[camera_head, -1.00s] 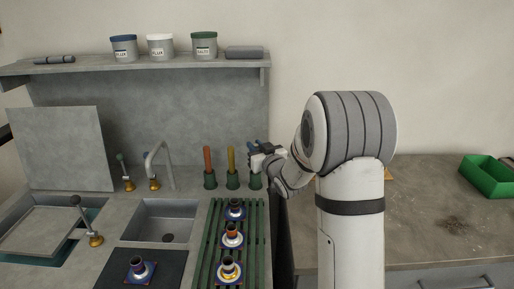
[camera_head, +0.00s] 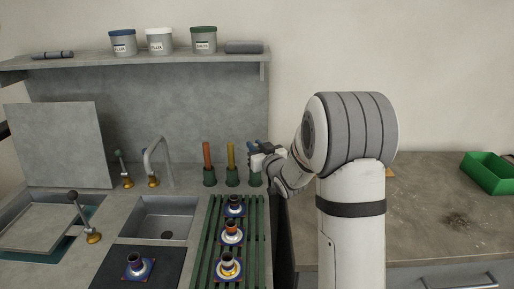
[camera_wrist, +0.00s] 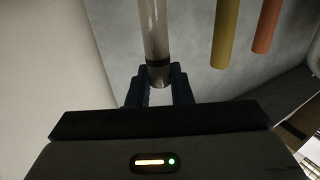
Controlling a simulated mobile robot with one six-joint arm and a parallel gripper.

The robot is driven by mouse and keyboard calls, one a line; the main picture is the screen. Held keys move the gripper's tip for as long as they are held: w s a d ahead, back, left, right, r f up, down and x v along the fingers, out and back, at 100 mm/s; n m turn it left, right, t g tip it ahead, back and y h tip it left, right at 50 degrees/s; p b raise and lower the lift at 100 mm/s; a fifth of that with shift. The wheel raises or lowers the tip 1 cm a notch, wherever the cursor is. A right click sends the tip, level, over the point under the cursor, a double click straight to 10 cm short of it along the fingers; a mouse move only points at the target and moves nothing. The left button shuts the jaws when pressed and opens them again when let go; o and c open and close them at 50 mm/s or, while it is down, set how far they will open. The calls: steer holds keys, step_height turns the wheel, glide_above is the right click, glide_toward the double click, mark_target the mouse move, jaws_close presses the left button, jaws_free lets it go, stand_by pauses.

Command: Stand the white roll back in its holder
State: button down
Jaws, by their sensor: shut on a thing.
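The white roll (camera_wrist: 152,28) is a pale rod with a dark band near one end. In the wrist view, that end sits between the two dark fingers of my gripper (camera_wrist: 158,92), which is shut on it. In the head view, my gripper (camera_head: 257,148) is beside the yellow roll, over the rightmost green holder (camera_head: 255,181). The roll itself is mostly hidden there by the gripper. I cannot tell whether its lower end is inside the holder or above it.
An orange roll (camera_head: 207,155) and a yellow roll (camera_head: 231,155) stand in green holders just left; both show in the wrist view. A green slatted rack (camera_head: 210,245) with several cup-like pieces lies in front. A sink (camera_head: 165,212) is left.

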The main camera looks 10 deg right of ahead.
steer(key=c, duration=1.2)
jaws_free()
steer(key=shift+c, duration=0.2)
steer(key=shift+s, duration=0.15)
steer(key=v, duration=0.7)
steer(key=shift+s, duration=0.25)
steer(key=shift+d, duration=0.1)
